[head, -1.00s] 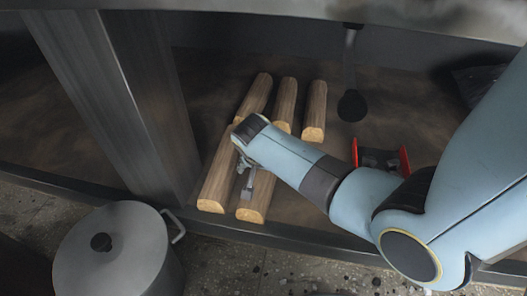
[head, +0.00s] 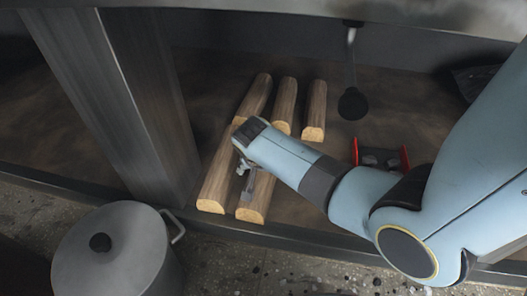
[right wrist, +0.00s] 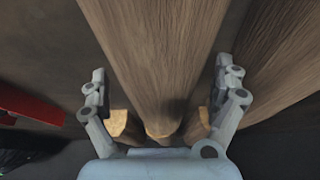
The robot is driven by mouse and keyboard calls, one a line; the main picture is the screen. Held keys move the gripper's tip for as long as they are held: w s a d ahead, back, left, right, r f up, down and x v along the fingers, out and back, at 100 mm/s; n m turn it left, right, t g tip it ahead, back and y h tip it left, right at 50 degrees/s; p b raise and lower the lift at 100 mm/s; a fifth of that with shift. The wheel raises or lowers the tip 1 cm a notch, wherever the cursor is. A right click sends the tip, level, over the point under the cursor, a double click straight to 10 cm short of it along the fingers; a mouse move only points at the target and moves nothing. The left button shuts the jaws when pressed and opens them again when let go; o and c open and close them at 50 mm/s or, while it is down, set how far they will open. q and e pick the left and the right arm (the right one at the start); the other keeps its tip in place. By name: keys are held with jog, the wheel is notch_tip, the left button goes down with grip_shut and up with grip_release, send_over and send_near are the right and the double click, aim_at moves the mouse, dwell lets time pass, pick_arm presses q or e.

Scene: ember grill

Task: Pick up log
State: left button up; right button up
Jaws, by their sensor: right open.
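Several split wooden logs lie on the low shelf. A front log (head: 255,199) is under my right gripper (head: 245,178), whose arm crosses from the right and hides part of it. In the right wrist view this log (right wrist: 155,55) runs down the middle between the open fingers of my right gripper (right wrist: 160,105). One finger is on each side, and I cannot tell whether they touch it. Another front log (head: 219,175) lies just left, and it shows at the right in the right wrist view (right wrist: 265,60). My left gripper is not in view.
Three more logs lie behind, one of them at the right (head: 315,108). A red-sided tray (head: 404,158) is right of the logs. A black round-ended tool (head: 352,103) hangs behind. A metal post (head: 125,110) and lidded pot (head: 110,250) stand left.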

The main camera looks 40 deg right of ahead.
jog(key=shift+c, duration=0.4)
jog(key=c, duration=1.6)
jog(key=shift+w, duration=0.1)
jog(key=shift+c, duration=0.8)
jog(key=shift+r, duration=0.15)
